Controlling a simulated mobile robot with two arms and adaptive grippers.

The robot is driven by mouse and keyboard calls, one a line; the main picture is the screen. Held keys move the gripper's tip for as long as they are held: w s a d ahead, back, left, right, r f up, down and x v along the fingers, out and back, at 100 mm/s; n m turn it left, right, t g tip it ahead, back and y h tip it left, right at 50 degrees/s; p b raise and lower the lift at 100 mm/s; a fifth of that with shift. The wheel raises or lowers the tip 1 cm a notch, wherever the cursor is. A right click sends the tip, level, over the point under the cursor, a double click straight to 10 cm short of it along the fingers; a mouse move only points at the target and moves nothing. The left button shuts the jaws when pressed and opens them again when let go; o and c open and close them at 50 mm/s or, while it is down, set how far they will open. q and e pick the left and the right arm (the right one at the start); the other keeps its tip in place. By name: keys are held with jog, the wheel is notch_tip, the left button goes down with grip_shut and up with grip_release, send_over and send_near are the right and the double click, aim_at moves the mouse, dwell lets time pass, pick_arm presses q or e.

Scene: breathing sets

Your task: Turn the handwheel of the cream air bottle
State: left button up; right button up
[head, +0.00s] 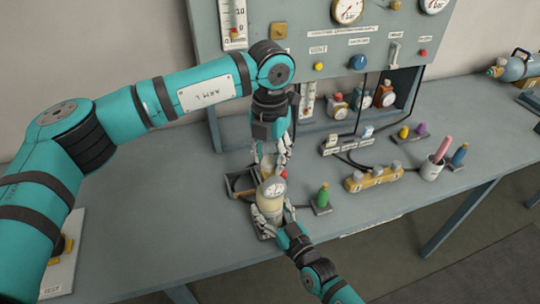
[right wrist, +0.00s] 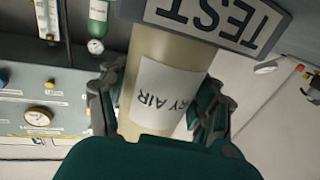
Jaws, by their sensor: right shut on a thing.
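The cream air bottle (head: 268,208) stands upright near the front of the bench, with a round gauge (head: 272,187) at its top. In the right wrist view the cream bottle (right wrist: 160,60) has a white label with upside-down lettering ending in "RY AIR". My right gripper (head: 275,217) is shut on the bottle's body, with fingers on both sides. My left gripper (head: 276,160) points down just above and behind the bottle's top. Its fingers and the gauge hide the handwheel, and I cannot tell whether they touch it.
A plate reading "TEST" (right wrist: 215,22) is at the bottle's end. A dark open tray (head: 240,184) sits close behind. A gauge panel (head: 310,50) rises behind. The bench's front right is clear.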

aim_at(270, 160)
pick_arm(q)
jog(key=o, duration=0.4)
notch_tip(270, 160, up, 12)
jog(key=shift+r, duration=0.1)
dwell(0.4)
pick_arm(e)
jog(key=o, duration=1.8)
